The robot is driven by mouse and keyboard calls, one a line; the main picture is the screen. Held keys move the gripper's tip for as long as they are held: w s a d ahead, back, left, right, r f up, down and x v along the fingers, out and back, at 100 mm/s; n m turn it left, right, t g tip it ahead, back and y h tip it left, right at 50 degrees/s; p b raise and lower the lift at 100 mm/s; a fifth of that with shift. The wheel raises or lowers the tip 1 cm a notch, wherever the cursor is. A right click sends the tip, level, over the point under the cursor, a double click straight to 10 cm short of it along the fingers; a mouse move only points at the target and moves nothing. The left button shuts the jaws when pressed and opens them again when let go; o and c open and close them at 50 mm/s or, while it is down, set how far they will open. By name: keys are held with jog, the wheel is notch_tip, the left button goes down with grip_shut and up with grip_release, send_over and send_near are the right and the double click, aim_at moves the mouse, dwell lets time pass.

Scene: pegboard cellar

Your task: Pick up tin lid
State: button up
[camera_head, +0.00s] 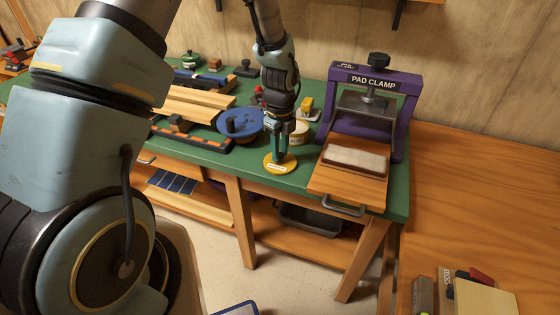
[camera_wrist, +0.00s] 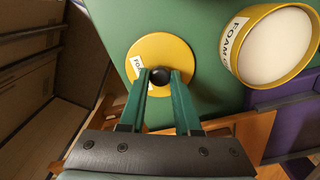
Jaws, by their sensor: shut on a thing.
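The tin lid (camera_head: 272,166) is a yellow disc with a white label and a dark round knob. It is near the front edge of the green bench top (camera_head: 196,154). My gripper (camera_head: 281,156) points down over it, with its green fingers shut on the knob. The lid also shows in the wrist view (camera_wrist: 176,48), with the knob between the fingertips (camera_wrist: 160,76). I cannot tell whether the lid touches the bench. An open tin (camera_wrist: 271,44) with a yellow rim, pale contents and a "FOAM" label stands beside it; it is partly hidden behind my gripper in the head view.
A purple pad clamp (camera_head: 372,96) with a wooden board and pale pad (camera_head: 355,161) stands to the right. A blue round tray (camera_head: 240,122) is behind left, with wooden strips (camera_head: 196,103) beyond it. A wooden bench (camera_head: 470,200) lies at right.

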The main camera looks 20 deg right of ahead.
grip_shut()
